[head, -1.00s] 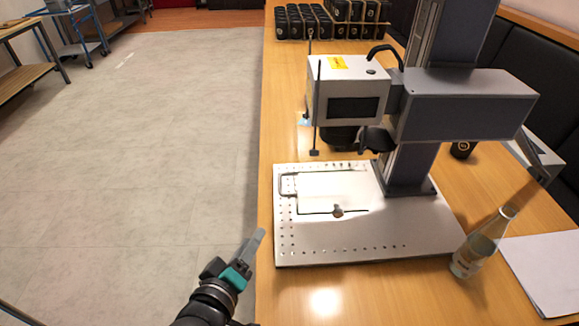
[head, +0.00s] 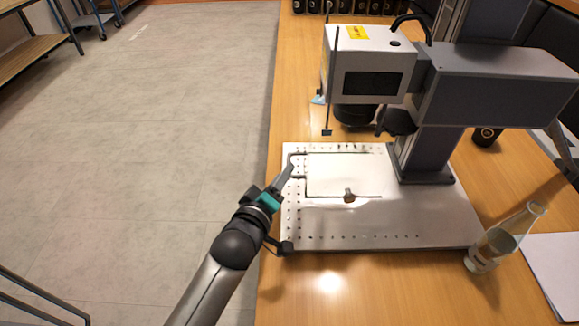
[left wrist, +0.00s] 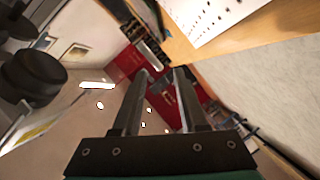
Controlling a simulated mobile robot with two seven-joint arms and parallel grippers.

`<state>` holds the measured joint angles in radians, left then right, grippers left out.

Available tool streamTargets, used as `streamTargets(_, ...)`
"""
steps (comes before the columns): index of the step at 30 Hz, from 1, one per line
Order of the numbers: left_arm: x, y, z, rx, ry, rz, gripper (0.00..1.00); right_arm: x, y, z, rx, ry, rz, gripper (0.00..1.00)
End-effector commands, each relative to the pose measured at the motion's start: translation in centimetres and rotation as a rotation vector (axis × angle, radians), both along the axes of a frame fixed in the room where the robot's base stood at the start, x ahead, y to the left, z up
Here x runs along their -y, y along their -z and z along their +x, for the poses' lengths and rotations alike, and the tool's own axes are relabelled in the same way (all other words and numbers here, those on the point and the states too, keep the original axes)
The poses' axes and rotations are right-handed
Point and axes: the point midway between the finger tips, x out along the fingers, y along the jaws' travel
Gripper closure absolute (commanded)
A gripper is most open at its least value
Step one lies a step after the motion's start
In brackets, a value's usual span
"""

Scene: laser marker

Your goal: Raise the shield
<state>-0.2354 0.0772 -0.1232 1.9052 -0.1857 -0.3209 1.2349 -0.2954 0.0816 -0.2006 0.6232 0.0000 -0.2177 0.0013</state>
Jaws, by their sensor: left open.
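The laser marker has a white head (head: 370,75) over a pale perforated base plate (head: 430,225). A thin dark outline (head: 325,195) with a small knob (head: 348,197) shows on the plate. I cannot tell for sure whether it belongs to the shield; no clear panel stands out. My right gripper is not in view.
A glass bottle (head: 503,240) stands right of the plate, near white paper (head: 555,262). A dark cup (head: 486,136) stands behind the column (head: 428,150). The wooden table (head: 300,290) has clear room in front. Open floor lies left.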

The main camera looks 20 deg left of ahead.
Motion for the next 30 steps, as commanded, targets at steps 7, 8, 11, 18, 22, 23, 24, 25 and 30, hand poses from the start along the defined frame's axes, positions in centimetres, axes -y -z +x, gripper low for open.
streamTargets(7,0.3,0.8,3.5,0.002,0.001,0.002,0.58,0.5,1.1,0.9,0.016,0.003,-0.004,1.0)
streamTargets(8,0.3,0.9,3.8,0.001,0.001,0.002,0.58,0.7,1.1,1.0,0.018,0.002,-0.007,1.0)
streamTargets(11,0.3,1.1,4.6,0.001,0.001,0.001,0.58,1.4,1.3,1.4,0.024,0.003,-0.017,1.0)
streamTargets(18,0.4,1.2,5.3,0.0,0.0,0.001,0.58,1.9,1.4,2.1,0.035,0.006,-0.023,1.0)
streamTargets(22,0.4,1.2,5.3,0.0,0.0,0.001,0.58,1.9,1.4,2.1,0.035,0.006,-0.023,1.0)
streamTargets(23,0.4,1.2,5.3,0.0,0.0,0.001,0.58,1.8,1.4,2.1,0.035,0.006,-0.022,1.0)
streamTargets(24,0.4,1.2,5.3,0.0,0.0,0.001,0.58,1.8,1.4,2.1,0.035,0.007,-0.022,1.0)
streamTargets(25,0.4,1.2,5.3,0.0,0.0,0.001,0.61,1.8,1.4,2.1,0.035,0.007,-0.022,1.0)
streamTargets(30,0.4,1.2,5.3,0.0,0.0,0.001,0.8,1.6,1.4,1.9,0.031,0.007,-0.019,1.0)
